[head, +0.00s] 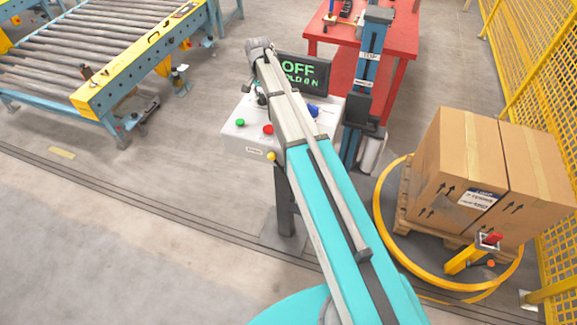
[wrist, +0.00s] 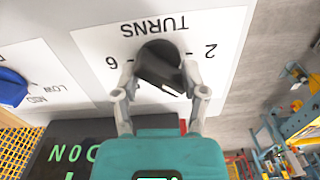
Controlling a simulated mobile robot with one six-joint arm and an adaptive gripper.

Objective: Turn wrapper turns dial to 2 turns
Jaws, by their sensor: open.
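The wrapper turns dial is a black knob (wrist: 160,66) on a white label plate marked TURNS, which appears upside down in the wrist view. A 2 shows to the right of the knob and a 6 to its left. My gripper (wrist: 160,82) is open, with one finger on each side of the knob. I cannot tell whether the fingers touch it. The knob's pointer setting is not clear. In the head view, my arm hides the dial and the gripper; the control box (head: 240,141) shows beneath the arm.
The box carries a green button (head: 240,122), a red button (head: 268,129) and a blue knob (head: 313,110). A display (head: 303,72) reading OFF stands behind it. A roller conveyor (head: 70,50) is at left.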

